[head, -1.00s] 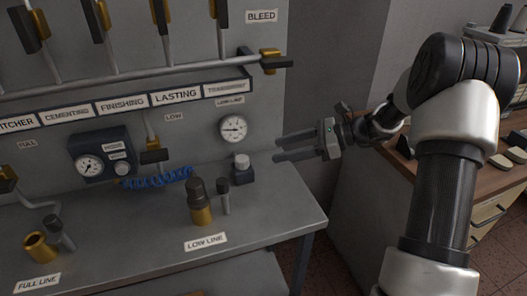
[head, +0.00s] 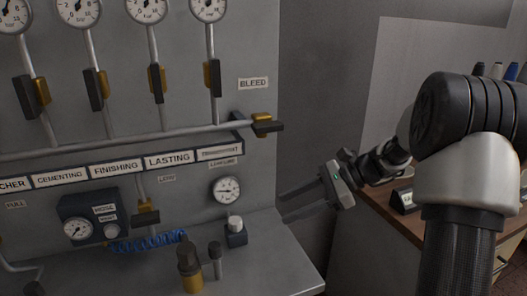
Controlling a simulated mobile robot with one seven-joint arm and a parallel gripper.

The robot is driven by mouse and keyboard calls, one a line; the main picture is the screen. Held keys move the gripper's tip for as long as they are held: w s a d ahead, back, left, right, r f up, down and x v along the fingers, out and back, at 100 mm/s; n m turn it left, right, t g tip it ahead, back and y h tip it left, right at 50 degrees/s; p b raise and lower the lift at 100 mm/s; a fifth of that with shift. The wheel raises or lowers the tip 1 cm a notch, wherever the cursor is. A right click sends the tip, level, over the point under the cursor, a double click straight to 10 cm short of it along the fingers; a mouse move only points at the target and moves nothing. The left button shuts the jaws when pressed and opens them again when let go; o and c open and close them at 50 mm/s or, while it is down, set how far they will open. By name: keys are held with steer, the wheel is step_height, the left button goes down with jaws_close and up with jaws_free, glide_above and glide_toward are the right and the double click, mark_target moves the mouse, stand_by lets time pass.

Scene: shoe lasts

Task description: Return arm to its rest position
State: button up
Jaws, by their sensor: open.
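My gripper (head: 287,205) is in the head view, right of the small gauge and in front of the grey wall at the bench's right end. Its two fingers point left and are apart, with nothing between them. My arm comes in from the right side of the view, bent at a large black and silver joint. The gripper appears clear of the bench and the panel, though its exact depth is hard to tell.
A grey panel carries pipes, valve levers and a bleed valve (head: 264,124). A low-line gauge (head: 226,190) and a small knob block (head: 236,232) are left of my gripper. A brass fitting (head: 190,272) stands on the grey bench (head: 270,262). A wooden-topped cabinet (head: 392,222) is at the right.

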steer(key=s+a+r+n+h, duration=0.2)
steer(key=s+r+n+h, duration=0.25)
steer(key=s, duration=0.25)
steer(key=s+a+r+n+h, duration=0.1)
steer(key=s+r+n+h, duration=0.2)
steer(key=s+n, duration=0.35)
steer(key=s+d+r+n+t+h, duration=0.1)
steer(key=s+d+n+t+h, duration=0.15)
steer(key=s, duration=0.35)
steer(key=s+d+n+t+h, duration=0.2)
steer(key=s+n, duration=0.2)
steer(key=s, duration=0.2)
step_height(320, 180, up, 13)
steer(key=p, duration=1.3)
steer(key=shift+w+y, duration=0.15)
steer(key=shift+y, duration=0.15)
steer(key=shift+d+g, duration=0.1)
steer(key=shift+g, duration=0.15)
